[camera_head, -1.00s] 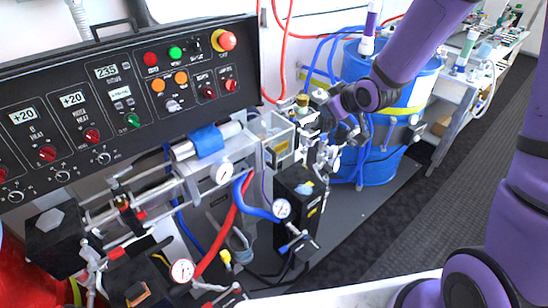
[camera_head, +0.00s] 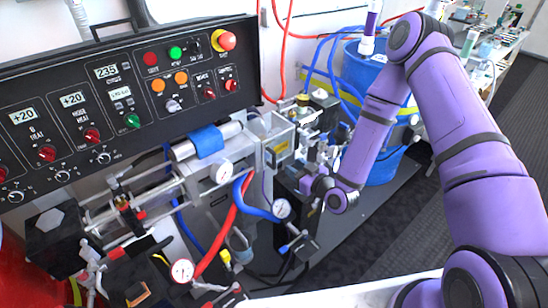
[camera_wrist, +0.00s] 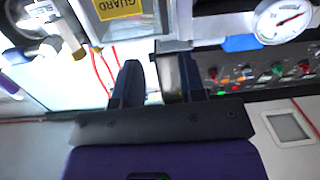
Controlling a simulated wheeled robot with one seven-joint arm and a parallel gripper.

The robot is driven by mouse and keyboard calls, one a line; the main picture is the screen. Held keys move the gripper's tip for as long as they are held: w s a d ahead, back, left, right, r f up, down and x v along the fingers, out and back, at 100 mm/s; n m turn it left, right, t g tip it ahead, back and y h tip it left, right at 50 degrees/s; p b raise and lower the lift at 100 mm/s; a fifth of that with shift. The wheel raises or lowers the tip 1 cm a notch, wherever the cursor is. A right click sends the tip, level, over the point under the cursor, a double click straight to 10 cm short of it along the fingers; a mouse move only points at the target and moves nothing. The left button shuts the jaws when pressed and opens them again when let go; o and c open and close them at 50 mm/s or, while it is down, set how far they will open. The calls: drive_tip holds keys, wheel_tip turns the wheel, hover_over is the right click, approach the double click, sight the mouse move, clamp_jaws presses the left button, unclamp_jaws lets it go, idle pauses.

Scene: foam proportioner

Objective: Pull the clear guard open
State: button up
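The clear guard (camera_head: 280,148) is a small transparent box cover with a yellow label, on the machine just right of the silver cylinder in the head view. In the wrist view its yellow GUARD label (camera_wrist: 118,9) is at the top edge, upside-down relation not clear. My gripper (camera_wrist: 159,78) shows two dark fingers set apart, with a bright gap between them and nothing clearly held. The fingers lie below the label in that picture; whether either touches the guard I cannot tell. In the head view my wrist is below and right of the guard, and the fingertips are hard to make out.
The black control panel (camera_head: 130,100) with buttons and knobs stands left of the guard. A blue drum (camera_head: 380,160) stands behind my arm. Red and blue hoses and a pressure gauge (camera_head: 281,208) crowd the space below the guard. Dark floor is open at the right.

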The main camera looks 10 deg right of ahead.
sight(275, 158)
drive_tip(key=shift+m+t, duration=0.5)
drive_tip(key=x, duration=0.3)
drive_tip(key=f+x, duration=0.1)
drive_tip(key=x, duration=0.5)
drive_tip(key=shift+w+a+f, duration=0.1)
drive_tip(key=shift+a+f, duration=0.2)
drive_tip(key=shift+a, duration=0.3)
clamp_jaws()
